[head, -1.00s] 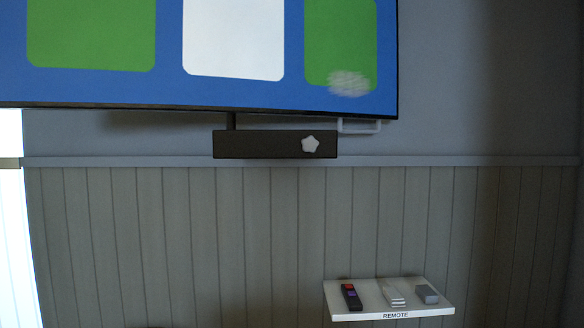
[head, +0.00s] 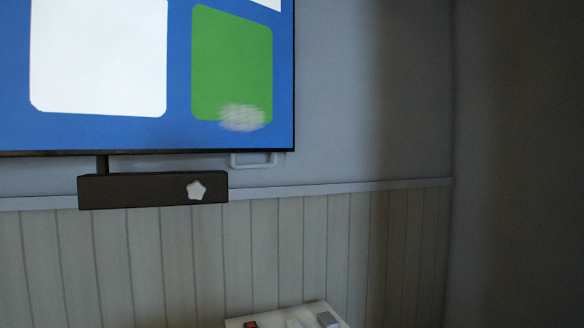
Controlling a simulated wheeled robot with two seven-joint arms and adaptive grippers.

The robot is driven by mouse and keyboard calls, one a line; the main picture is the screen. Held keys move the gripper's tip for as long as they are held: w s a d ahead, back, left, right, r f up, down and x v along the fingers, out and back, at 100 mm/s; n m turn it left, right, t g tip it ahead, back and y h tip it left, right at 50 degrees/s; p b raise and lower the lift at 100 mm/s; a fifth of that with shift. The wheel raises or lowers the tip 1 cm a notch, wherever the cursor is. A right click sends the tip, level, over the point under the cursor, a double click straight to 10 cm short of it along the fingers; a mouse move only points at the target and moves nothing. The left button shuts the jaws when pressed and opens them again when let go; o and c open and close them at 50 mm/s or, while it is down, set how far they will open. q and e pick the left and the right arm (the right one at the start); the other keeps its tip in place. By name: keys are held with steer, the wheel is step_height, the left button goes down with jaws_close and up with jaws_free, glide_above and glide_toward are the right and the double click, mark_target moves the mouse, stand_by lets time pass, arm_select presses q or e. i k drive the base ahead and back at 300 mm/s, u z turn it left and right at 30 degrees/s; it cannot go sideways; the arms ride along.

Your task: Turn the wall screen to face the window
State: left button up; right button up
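The wall screen (head: 178,124) fills the upper left of the head view, lit with a blue picture holding white and green panels. Its left part and top are cut off by the frame. A whitish smudge (head: 242,117) shows over the green panel near its lower right corner. A pale handle (head: 254,161) sticks out below the screen's lower right edge. A dark box (head: 140,192) with a white star-shaped piece (head: 196,190) is under the screen, joined by a short dark post. Neither gripper is in view.
A small white shelf (head: 238,322) is at the bottom edge, partly cut off, with a dark remote with a red part (head: 251,325), a light item (head: 294,323) and a grey block (head: 327,319) on it. A wall corner stands at the right. The window is not in view.

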mark_target(78, 78)
steer(key=u, duration=0.05)
steer(key=i, duration=0.9)
steer(key=u, duration=0.5)
